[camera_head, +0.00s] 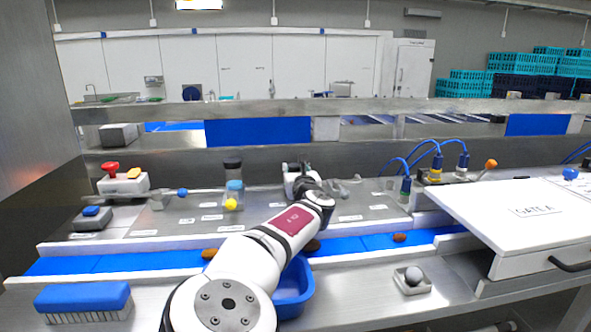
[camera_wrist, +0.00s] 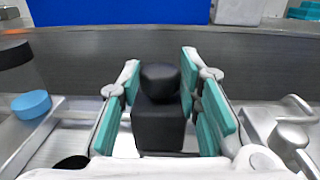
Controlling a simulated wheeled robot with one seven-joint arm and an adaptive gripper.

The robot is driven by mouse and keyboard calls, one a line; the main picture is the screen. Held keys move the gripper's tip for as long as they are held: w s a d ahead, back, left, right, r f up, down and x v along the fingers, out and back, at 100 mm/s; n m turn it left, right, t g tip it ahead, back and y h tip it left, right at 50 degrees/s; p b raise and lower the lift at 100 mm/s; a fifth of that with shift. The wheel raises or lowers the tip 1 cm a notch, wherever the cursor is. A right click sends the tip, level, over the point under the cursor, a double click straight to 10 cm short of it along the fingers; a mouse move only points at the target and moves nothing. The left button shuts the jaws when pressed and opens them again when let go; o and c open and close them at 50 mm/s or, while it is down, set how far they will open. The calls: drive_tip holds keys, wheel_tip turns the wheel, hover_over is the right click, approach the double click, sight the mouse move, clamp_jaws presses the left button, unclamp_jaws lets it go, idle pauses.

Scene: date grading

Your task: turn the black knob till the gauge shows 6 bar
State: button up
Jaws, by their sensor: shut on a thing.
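The black knob (camera_wrist: 161,80) stands in the middle of the wrist view, on top of a black block (camera_wrist: 158,125). My gripper (camera_wrist: 160,92) has its teal-padded fingers on both sides of the knob and is shut on it. In the head view my gripper (camera_head: 298,178) is at the back of the steel bench, and my own arm hides most of the knob's surroundings. No gauge face can be made out in either view, so its reading cannot be told.
A black-capped unit with a blue part (camera_head: 235,186) stands left of my gripper. A metal fitting (camera_wrist: 290,137) is close on the right. The blue belt (camera_head: 120,262) with brown dates runs in front, with a blue bin (camera_head: 293,302) under my arm. A white board (camera_head: 510,212) lies right.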

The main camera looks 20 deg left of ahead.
drive_tip(key=m+t+h+b, duration=0.1)
drive_tip(key=m+h, duration=0.1)
drive_tip(key=h, duration=0.1)
drive_tip(key=a+m+t+h+b, duration=0.1)
drive_tip(key=m+h, duration=0.1)
drive_tip(key=h, duration=0.1)
drive_tip(key=shift+s+f+t+b, duration=0.1)
drive_tip(key=shift+f+t+b, duration=0.05)
drive_tip(key=shift+t+b, duration=0.15)
drive_tip(key=m+h+b, duration=0.1)
drive_tip(key=h, duration=0.1)
drive_tip(key=m+h+b, duration=0.2)
drive_tip(key=h, duration=0.1)
drive_tip(key=m+h+b, duration=0.1)
drive_tip(key=m+h, duration=0.1)
drive_tip(key=shift+a+h+b, duration=0.3)
drive_tip(key=shift+a+h, duration=0.1)
drive_tip(key=shift+s+m+h, duration=0.1)
drive_tip(key=shift+m+h, duration=0.2)
drive_tip(key=shift+m, duration=0.1)
drive_tip(key=o, duration=1.1)
drive_tip(key=shift+o, duration=0.2)
drive_tip(key=v, duration=1.2)
